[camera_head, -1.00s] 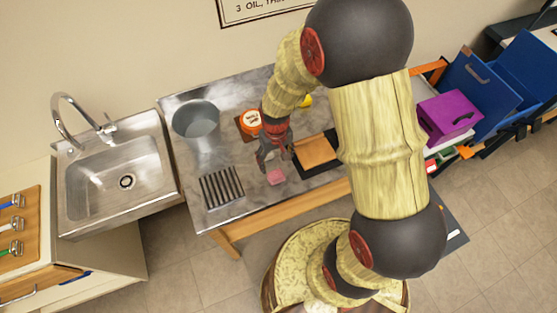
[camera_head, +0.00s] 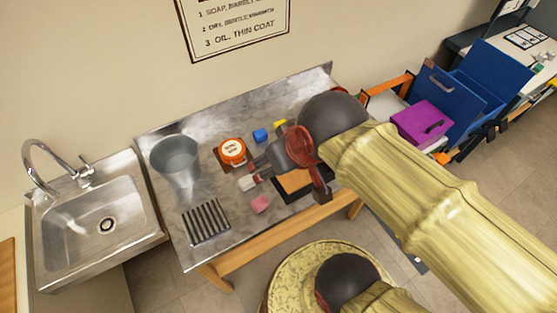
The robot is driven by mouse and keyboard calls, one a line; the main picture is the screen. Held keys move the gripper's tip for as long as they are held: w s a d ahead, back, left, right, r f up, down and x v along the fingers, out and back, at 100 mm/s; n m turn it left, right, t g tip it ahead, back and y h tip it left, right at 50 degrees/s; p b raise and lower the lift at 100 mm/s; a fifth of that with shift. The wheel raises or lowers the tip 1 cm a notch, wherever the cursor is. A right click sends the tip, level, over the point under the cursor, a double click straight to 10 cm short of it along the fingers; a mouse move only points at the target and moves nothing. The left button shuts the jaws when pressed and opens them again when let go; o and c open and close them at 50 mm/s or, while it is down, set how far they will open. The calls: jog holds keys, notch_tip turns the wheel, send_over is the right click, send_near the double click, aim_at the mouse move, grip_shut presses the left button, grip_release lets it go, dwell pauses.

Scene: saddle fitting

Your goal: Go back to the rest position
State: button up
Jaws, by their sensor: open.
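My gripper (camera_head: 246,182) is above the metal worktable (camera_head: 232,215), pointing left, with its fingertips near the orange-lidded container. It is open, and I see nothing held in it. My arm reaches in from the right and covers the right part of the table. A pink block (camera_head: 260,204) lies on the table just below my gripper in the picture. The orange and white container (camera_head: 232,152) stands on a brown square behind it. A tan pad in a black tray (camera_head: 295,182) is partly hidden under my wrist.
A grey bucket (camera_head: 175,160) and a slatted black rack (camera_head: 206,222) stand on the table's left. A blue block (camera_head: 260,135) and a yellow item (camera_head: 280,125) lie at the back. A sink (camera_head: 98,225) is at left; a purple box (camera_head: 421,122) is at right.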

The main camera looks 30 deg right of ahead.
jog(key=shift+s+r, duration=0.1)
notch_tip(320, 180, down, 14)
jog(key=b, duration=1.3)
jog(key=shift+r, duration=0.25)
